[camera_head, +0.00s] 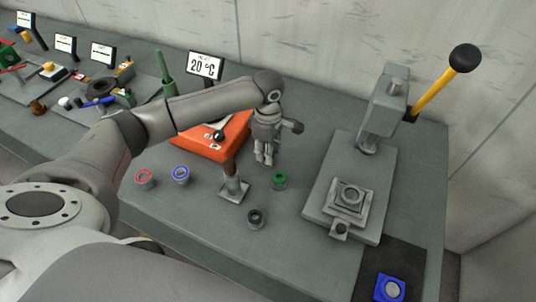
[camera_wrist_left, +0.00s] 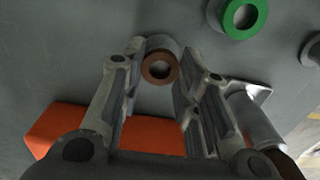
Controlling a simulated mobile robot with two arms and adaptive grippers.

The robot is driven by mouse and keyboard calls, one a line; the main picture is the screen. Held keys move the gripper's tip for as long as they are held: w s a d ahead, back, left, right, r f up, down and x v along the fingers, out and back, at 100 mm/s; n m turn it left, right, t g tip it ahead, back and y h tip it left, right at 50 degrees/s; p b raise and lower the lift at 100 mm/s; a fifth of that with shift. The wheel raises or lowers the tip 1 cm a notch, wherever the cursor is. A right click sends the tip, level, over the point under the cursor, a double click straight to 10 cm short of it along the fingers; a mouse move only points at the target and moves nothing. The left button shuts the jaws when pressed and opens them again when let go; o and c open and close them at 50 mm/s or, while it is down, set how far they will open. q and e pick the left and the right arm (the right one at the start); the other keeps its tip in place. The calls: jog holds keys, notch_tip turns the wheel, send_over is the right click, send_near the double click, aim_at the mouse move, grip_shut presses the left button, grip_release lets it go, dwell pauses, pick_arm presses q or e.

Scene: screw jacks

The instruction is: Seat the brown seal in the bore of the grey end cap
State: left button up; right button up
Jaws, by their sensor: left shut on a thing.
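The brown seal (camera_wrist_left: 160,68) shows in the left wrist view as a brown ring on a short grey cylinder. My left gripper (camera_wrist_left: 161,50) has its fingertips on both sides of it and is shut on it. In the head view the left gripper (camera_head: 264,159) points down over the bench, behind the green-ringed seal; the brown seal is not clearly visible there. The grey end cap (camera_head: 362,190), a square block with a round bore, sits on the press bed, well to the right of the gripper. My right gripper is not in view.
The press column (camera_head: 385,100) with its yellow lever (camera_head: 434,95) stands behind the end cap. Green (camera_head: 279,181), dark (camera_head: 255,218), blue (camera_head: 181,175) and red (camera_head: 145,178) seals stand around a post (camera_head: 233,187). An orange box (camera_head: 222,145) is left. A blue cap (camera_head: 380,292) lies front right.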

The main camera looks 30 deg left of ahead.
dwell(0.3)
pick_arm(q)
jog(key=shift+r, duration=0.65)
jog(key=s+d+r+b, duration=0.2)
jog(key=s+r+b, duration=0.4)
jog(key=s+r, duration=0.5)
jog(key=s, duration=0.2)
jog(key=shift+s+d+r, duration=0.15)
jog(key=shift+s+r, duration=0.2)
jog(key=shift+s, duration=0.05)
